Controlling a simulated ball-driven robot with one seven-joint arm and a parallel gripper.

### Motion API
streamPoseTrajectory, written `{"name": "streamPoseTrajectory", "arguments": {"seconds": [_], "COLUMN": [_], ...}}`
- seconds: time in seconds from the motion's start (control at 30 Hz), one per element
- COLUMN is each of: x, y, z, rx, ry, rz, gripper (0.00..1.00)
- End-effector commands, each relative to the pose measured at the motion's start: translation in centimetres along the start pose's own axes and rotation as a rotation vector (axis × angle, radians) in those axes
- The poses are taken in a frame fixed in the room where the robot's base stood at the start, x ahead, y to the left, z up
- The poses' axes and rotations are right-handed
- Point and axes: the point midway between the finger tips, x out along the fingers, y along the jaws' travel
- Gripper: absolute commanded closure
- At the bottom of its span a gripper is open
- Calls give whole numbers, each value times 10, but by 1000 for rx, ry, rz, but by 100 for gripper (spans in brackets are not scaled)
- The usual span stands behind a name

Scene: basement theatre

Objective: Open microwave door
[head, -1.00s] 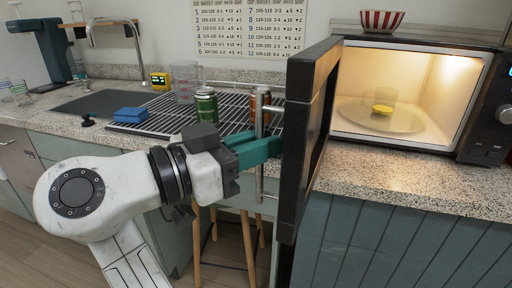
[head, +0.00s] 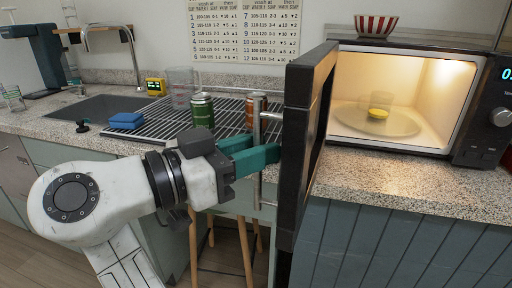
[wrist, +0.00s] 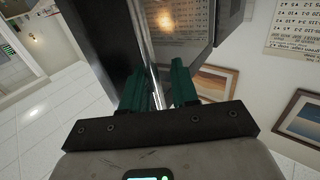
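The black microwave (head: 463,128) stands on the counter at right, its lit inside in plain view. Its door (head: 302,140) is swung wide open, projecting out over the counter's front edge. The upright metal door handle (head: 257,150) is on the door's left-facing side. My gripper (head: 262,157) is at the handle, with its teal fingers reaching toward the door. In the wrist view the handle bar (wrist: 155,88) runs between the two fingers (wrist: 160,90), close to the left one. A gap shows on the right, so the fingers look open around the bar. Contact is unclear.
A yellow item (head: 378,113) sits on the glass plate inside the microwave. A striped bowl (head: 376,26) is on top. A green can (head: 202,110), an orange can (head: 256,108) and a blue sponge (head: 126,121) are near the drying rack, left of the door. A stool (head: 245,245) stands below.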

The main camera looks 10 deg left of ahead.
Motion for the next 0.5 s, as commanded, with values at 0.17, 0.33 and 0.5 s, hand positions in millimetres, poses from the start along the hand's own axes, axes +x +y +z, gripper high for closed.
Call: {"name": "streamPoseTrajectory", "arguments": {"seconds": [0.17,0.33,0.5], "x": [-24,-57,-85], "y": [-1,-1,-1], "z": [-1,-1,0], "rx": [1,1,0], "ry": [1,1,0], "rz": [-4,-3,-2], "gripper": [71,71,71]}}
